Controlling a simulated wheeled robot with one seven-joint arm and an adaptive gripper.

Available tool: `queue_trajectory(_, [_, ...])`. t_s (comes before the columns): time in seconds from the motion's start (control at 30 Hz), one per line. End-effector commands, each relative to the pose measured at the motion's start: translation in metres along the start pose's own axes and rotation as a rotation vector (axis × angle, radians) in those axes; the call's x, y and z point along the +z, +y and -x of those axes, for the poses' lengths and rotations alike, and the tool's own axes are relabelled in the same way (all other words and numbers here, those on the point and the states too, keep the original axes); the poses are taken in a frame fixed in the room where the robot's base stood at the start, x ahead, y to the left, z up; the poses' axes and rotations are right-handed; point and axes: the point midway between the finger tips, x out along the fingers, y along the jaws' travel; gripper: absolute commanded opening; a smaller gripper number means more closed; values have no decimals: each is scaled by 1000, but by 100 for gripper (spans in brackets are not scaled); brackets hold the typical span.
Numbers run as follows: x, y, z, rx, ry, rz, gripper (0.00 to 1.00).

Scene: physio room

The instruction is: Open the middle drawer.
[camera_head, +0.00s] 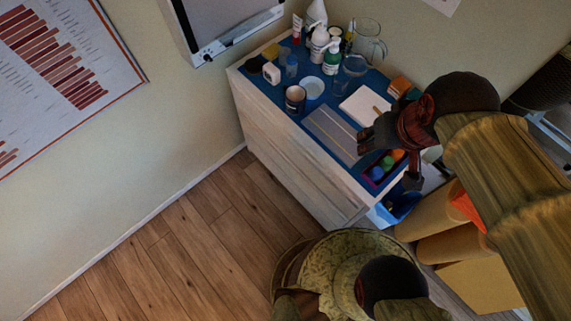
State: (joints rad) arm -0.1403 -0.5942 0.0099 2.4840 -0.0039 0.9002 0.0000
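A pale wooden cabinet (290,165) with a blue top stands against the wall. Its long left side shows plain boards, and I cannot make out separate drawer fronts or a middle drawer handle. My gripper (391,160) is at the cabinet's right end, near the top's edge. Its two dark fingers are spread apart with nothing visibly held between them. A blue open-topped shape (400,203) sticks out low at the cabinet's right end, below my gripper; I cannot tell whether it is a drawer or a bin.
Bottles, a mug (295,98), a glass jug (369,40) and a tray of coloured balls (383,168) crowd the cabinet top. Tan rolls (428,215) and a yellowish box (480,287) stand at right. The wooden floor (190,245) at left is clear.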

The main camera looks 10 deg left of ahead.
Motion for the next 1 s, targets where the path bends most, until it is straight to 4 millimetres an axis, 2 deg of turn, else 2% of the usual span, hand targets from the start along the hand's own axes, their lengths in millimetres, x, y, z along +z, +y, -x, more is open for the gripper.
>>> queue_trajectory(0.27, [4, -24, -49, -15, -124, 97, 33])
queue_trajectory(0.67, [11, -70, -147, 11, -371, 352, 33])
queue_trajectory(1.0, [23, -104, -233, 73, -563, 633, 33])
